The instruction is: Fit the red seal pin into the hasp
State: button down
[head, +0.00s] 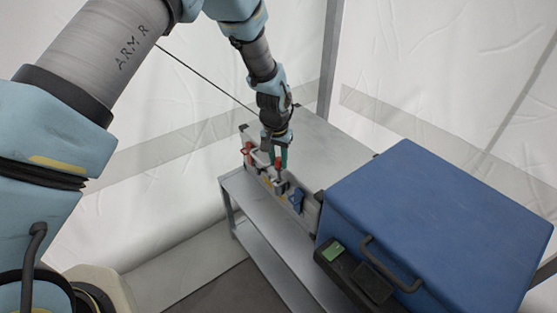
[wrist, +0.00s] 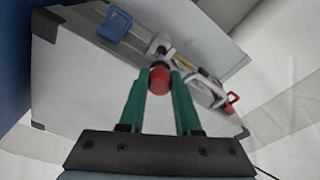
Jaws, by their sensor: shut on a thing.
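The red seal pin (wrist: 160,78) shows its round red head between the two teal fingers of my gripper (wrist: 161,82) in the wrist view. My gripper is shut on it. The pin's shank is hidden behind its head. A small grey metal fitting, which looks like the hasp (wrist: 158,48), is just beyond the head on the case front. I cannot tell whether the pin touches or enters it. In the head view my gripper (head: 276,158) points down at the front of the case on the table, and the contact is too small to make out.
The grey case (wrist: 75,65) has a blue latch (wrist: 115,25) on one side and a red-handled clamp (wrist: 231,97) on the other. The tabletop behind the case is clear.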

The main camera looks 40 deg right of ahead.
aim_at(279, 167)
jog(key=shift+f+b, duration=1.85)
jog(key=shift+f, duration=0.85)
jog(key=c, duration=0.5)
grip_release()
jog(key=shift+r, duration=0.1)
jog(key=r, duration=0.3)
jog(key=a+r+b, duration=0.1)
jog(key=r, duration=0.6)
jog(key=shift+s+a+r+b, duration=0.15)
jog(key=shift+s+r+b, duration=0.05)
jog(key=shift+r+b, duration=0.2)
jog(key=shift+f, duration=0.1)
